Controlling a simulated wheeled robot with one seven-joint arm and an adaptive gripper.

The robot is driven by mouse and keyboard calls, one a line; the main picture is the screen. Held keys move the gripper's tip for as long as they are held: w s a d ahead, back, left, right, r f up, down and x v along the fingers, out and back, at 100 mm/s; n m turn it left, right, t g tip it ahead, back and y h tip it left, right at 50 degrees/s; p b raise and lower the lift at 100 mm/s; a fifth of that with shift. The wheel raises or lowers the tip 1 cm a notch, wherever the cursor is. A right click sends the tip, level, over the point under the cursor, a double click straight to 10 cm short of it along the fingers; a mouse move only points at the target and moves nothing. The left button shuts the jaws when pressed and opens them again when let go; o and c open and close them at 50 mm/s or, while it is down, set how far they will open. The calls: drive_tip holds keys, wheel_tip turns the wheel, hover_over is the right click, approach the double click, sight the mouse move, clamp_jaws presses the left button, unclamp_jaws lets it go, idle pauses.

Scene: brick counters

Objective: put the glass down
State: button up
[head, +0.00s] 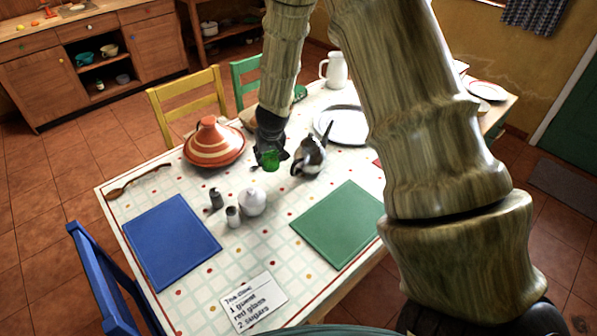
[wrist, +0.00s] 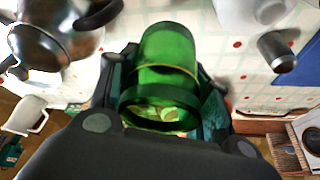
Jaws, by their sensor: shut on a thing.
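A green glass (head: 270,160) is in my gripper (head: 269,152), over the middle of the table. In the wrist view the glass (wrist: 165,75) sits between the two fingers of my gripper (wrist: 160,95), which are shut on it. It has a gold-coloured line round it. I cannot tell whether its base touches the table. The table (head: 180,290) has a pale checked top with coloured dots. A silver teapot (head: 309,158) stands close to the right of the glass in the head view, and at the upper left in the wrist view (wrist: 45,45).
A striped tagine (head: 214,143) stands left of the glass. A white sugar bowl (head: 252,202) and two shakers stand in front. A blue mat (head: 171,240), a green mat (head: 338,224) and a note card (head: 254,302) lie nearer. Bare tabletop shows between the mats.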

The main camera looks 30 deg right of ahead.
drive_tip(key=shift+f+p, duration=0.65)
drive_tip(key=shift+f, duration=4.7)
drive_tip(key=shift+f, duration=0.1)
drive_tip(key=o, duration=1.1)
drive_tip(key=shift+c, duration=0.2)
drive_tip(key=shift+r, duration=0.2)
